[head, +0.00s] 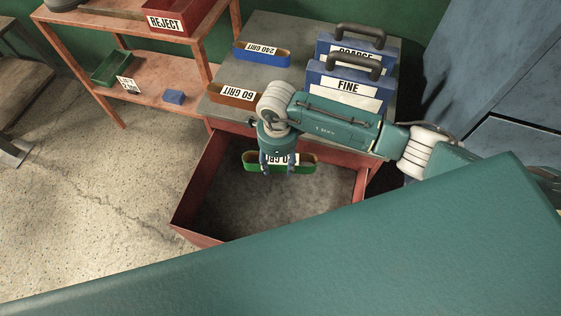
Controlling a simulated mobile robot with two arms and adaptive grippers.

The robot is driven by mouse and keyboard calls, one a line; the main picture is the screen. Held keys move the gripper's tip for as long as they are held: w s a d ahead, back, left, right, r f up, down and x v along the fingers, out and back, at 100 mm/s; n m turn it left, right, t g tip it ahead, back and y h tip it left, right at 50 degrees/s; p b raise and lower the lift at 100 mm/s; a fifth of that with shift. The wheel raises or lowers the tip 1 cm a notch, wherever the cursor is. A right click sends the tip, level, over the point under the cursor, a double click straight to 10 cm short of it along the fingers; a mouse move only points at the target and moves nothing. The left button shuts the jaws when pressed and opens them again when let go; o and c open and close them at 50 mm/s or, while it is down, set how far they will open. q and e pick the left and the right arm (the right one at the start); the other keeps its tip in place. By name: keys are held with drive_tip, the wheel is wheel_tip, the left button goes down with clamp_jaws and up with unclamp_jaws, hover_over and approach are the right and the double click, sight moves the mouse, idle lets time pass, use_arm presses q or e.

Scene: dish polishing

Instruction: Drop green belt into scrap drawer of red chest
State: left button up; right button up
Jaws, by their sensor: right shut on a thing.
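The green belt (306,167) is a loop with a white grit label, partly hidden by fingers. My right gripper (279,171) points down and is shut on it. The belt hangs over the open drawer (310,207) of the red chest (227,125), within its outline in the head view. The drawer is pulled out toward me and its visible floor is bare grey. Whether the belt touches the floor I cannot tell. No drawer label shows. My left gripper is not in view.
On the chest's grey top lie a blue 240 grit belt (262,56) and a brown 60 grit belt (234,93), beside blue cases marked COARSE (328,42) and FINE (346,92). A shelf (150,80) at left holds a red REJECT bin (190,15) and a green tray (110,67).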

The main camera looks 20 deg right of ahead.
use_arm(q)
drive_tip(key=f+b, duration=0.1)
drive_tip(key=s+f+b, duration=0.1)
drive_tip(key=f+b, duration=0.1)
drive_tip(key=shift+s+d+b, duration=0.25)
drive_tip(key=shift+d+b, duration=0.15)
use_arm(e)
wheel_tip(320, 180, down, 9)
drive_tip(key=s+m, duration=0.1)
drive_tip(key=m, duration=0.1)
drive_tip(key=shift+s+m, duration=0.35)
drive_tip(key=shift+m, duration=0.05)
drive_tip(key=shift+r, duration=0.1)
drive_tip(key=o, duration=1.3)
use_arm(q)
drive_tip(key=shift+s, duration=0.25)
use_arm(e)
drive_tip(key=shift+o, duration=0.2)
wheel_tip(320, 180, up, 12)
